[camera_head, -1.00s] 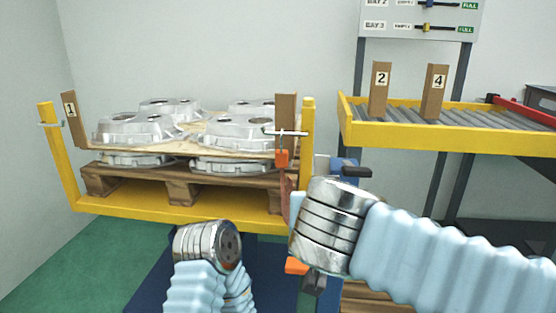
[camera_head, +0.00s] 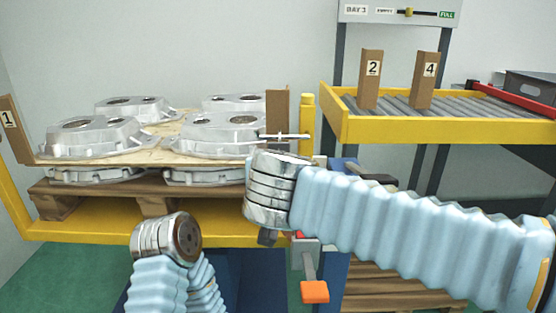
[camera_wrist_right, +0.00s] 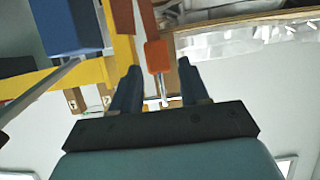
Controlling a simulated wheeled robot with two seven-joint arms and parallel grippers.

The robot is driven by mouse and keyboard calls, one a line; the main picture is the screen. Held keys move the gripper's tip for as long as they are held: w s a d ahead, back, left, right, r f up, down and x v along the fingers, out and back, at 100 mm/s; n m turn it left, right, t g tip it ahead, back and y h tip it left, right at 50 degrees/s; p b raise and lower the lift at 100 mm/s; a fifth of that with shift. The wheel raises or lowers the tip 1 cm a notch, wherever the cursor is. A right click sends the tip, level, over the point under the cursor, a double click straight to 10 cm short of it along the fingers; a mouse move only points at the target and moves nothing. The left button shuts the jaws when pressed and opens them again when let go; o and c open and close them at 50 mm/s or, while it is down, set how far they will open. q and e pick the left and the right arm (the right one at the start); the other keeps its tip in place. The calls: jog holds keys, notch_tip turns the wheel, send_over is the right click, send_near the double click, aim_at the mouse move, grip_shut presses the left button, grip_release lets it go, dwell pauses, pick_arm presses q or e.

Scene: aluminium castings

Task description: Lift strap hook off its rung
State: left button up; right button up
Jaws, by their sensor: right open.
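The strap hook (camera_wrist_right: 157,56) shows in the right wrist view as an orange block with a thin metal rod below it and a reddish-brown strap above. My right gripper (camera_wrist_right: 158,66) is open, with its two dark fingers on either side of the hook's lower part and rod. I cannot tell whether they touch it. In the head view a thin metal rung (camera_head: 285,136) crosses the brown post beside the yellow upright. My right wrist hides the hook there. My left wrist stands low left of centre, and its jaws do not show.
Silver castings (camera_head: 95,137) lie in layers on a wooden pallet (camera_head: 155,206) in a yellow frame (camera_head: 307,125). An orange-tipped grey lever (camera_head: 314,290) hangs below my right wrist. A yellow roller conveyor (camera_head: 390,130) stands at the right.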

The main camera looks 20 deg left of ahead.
jog(key=p+x, duration=0.1)
jog(key=x, duration=0.5)
jog(key=shift+d+r, duration=0.1)
jog(key=shift+d, duration=0.05)
grip_shut()
